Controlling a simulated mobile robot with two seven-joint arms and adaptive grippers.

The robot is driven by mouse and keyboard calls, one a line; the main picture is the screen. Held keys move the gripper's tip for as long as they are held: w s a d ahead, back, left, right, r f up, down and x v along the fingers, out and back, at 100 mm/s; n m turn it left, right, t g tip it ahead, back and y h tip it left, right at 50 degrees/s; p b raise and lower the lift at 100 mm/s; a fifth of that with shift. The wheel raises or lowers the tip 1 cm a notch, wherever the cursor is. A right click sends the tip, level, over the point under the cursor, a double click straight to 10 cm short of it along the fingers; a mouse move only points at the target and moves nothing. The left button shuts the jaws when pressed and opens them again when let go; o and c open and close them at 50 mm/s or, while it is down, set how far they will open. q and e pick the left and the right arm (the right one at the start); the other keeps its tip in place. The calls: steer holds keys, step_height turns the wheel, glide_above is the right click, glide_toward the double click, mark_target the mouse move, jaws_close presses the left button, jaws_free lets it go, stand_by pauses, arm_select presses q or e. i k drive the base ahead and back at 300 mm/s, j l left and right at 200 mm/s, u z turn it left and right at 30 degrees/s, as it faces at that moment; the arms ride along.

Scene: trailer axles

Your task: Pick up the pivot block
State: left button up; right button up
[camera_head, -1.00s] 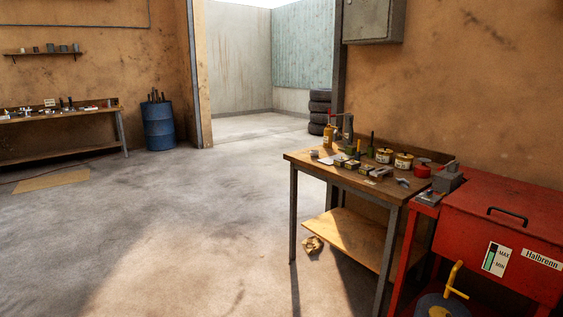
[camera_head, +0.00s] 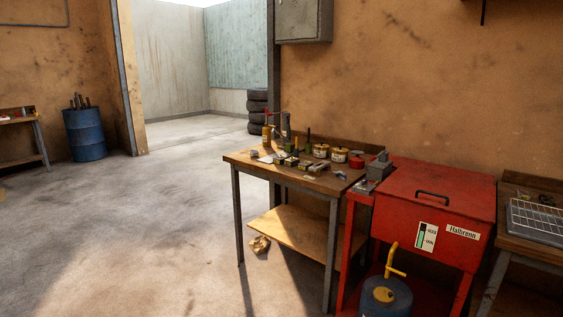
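Several small dark and grey blocks (camera_head: 291,161) lie on the top of the wooden workbench (camera_head: 247,169) right of centre. A grey metal piece (camera_head: 379,168) rests on the left edge of the red cabinet. I cannot tell at this size which of these, if any, is the pivot block. Neither my left nor my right gripper shows in the view.
The bench also holds tins (camera_head: 339,155) and bottles. The red cabinet (camera_head: 433,200) stands right of it, with a blue drum (camera_head: 387,298) below. Another table with a wire rack (camera_head: 540,221) is far right.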

mark_target(279, 160)
steer(key=i+j+u, duration=0.4)
steer(key=i, duration=0.25)
steer(key=i+j+u, duration=0.1)
steer(key=i+u, duration=0.35)
steer(key=i, duration=0.9)
steer(key=i+z, duration=0.35)
steer(key=i+j+z, duration=0.15)
steer(key=i+z, duration=0.2)
steer(key=i+j+z, duration=0.45)
steer(key=z, duration=0.2)
steer(key=i+j+z, duration=0.1)
steer(key=z, duration=0.25)
steer(key=i+j+z, duration=0.1)
steer(key=j+z, duration=0.3)
steer(key=l, duration=0.1)
